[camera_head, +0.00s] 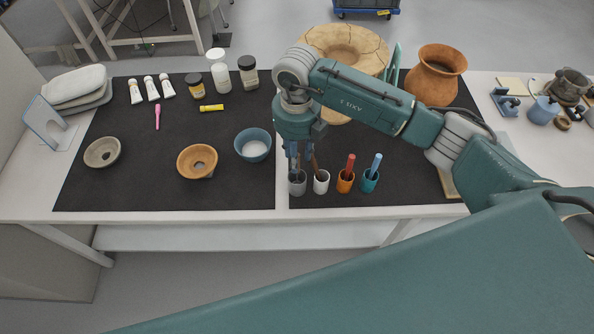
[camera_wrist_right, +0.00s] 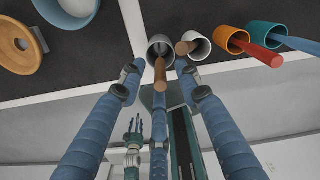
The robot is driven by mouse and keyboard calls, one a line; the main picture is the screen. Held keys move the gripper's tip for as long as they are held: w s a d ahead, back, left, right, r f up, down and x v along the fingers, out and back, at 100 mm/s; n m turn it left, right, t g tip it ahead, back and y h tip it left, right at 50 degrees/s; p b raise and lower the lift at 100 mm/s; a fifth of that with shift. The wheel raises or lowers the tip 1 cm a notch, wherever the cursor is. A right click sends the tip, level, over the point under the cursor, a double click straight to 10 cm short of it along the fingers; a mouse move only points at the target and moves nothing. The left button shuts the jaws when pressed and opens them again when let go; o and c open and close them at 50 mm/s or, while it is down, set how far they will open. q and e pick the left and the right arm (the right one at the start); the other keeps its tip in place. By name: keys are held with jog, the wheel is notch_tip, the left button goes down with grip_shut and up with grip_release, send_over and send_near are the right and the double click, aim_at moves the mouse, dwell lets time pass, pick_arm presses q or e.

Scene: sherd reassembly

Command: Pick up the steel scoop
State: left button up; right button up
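My right gripper (camera_head: 297,160) points down over the grey cup (camera_head: 297,187) at the front of the black mat. In the right wrist view its fingers (camera_wrist_right: 157,70) are apart, on either side of a brown handle (camera_wrist_right: 160,75) rising from the grey cup (camera_wrist_right: 160,48). The gripper looks open, with no clear contact on the handle. The tool's head is hidden inside the cup, so I cannot confirm that it is the steel scoop. What appears to be my left gripper (camera_wrist_right: 133,135) shows small in the right wrist view; its opening is unclear.
A white cup (camera_head: 321,185) with a brown-handled tool, an orange cup (camera_head: 345,186) and a teal cup (camera_head: 370,185) stand close to the right. A blue bowl (camera_head: 253,148) and an orange-brown bowl (camera_head: 184,164) lie left. The mat (camera_head: 240,195) in front of them is clear.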

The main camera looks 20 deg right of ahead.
jog(key=shift+f, duration=0.75)
grip_shut()
jog(key=shift+r, duration=0.1)
notch_tip(320, 180, up, 12)
jog(key=b, duration=0.3)
jog(key=shift+w+f, duration=0.1)
jog(key=shift+f, duration=0.1)
notch_tip(320, 180, up, 8)
jog(key=shift+r, duration=0.15)
